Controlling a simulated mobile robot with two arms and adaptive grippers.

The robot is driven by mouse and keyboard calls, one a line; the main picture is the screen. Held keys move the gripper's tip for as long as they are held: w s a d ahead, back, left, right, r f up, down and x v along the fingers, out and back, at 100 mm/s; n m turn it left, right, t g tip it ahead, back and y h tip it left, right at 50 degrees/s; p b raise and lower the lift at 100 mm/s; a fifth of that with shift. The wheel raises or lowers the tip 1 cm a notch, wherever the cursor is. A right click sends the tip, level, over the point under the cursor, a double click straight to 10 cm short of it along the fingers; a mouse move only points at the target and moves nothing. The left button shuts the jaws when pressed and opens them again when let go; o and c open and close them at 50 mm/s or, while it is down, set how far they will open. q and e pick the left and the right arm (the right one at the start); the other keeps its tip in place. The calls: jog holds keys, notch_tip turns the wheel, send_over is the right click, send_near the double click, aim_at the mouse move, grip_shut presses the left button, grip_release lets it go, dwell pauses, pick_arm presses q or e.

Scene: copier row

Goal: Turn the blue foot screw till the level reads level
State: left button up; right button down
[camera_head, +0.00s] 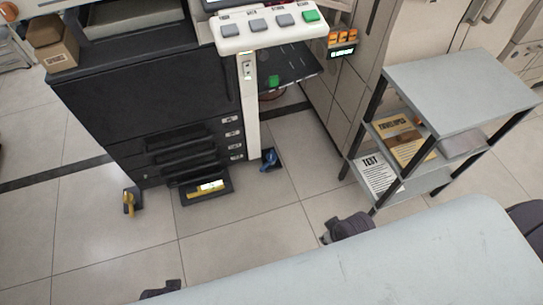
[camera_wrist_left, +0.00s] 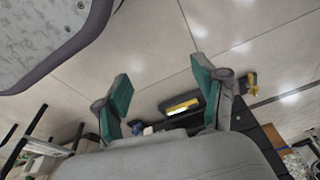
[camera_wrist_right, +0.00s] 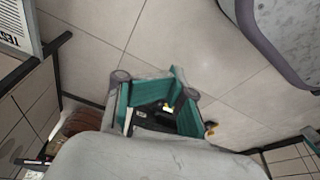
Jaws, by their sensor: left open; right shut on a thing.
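The blue foot screw (camera_head: 269,158) stands on the floor at the foot of the copier's white post. A yellow foot screw (camera_head: 129,202) stands at the copier's front left. The level (camera_head: 207,186), with a yellow strip and a lit panel, lies low between them; it also shows in the left wrist view (camera_wrist_left: 184,106). My right gripper (camera_head: 326,237) is in front of the copier, clear of the blue screw. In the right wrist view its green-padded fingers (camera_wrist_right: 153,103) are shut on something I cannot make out. My left gripper (camera_wrist_left: 161,100) is open and empty, its fingers wide apart.
The black copier (camera_head: 150,110) stands at the left, with a button panel (camera_head: 268,28) above. A grey shelf cart (camera_head: 460,85) holding papers stands at the right. Tiled floor (camera_head: 235,215) in front of the copier is clear.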

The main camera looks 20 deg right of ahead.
pick_arm(q)
jog(key=shift+w+d+r+b, duration=0.1)
jog(key=shift+w+r+b, duration=0.2)
jog(key=shift+r, duration=0.5)
jog(key=shift+w+a+r+b, duration=0.1)
jog(key=shift+w+r+b, duration=0.2)
jog(key=shift+r, duration=0.55)
jog(key=shift+w+d+r+b, duration=0.1)
jog(key=shift+w+r+b, duration=0.2)
jog(key=shift+r, duration=0.5)
pick_arm(e)
jog(key=w+d+n+y, duration=0.1)
jog(key=w+d+n, duration=0.2)
jog(key=d, duration=1.5)
jog(key=shift+d+n, duration=0.15)
jog(key=shift+n, duration=0.25)
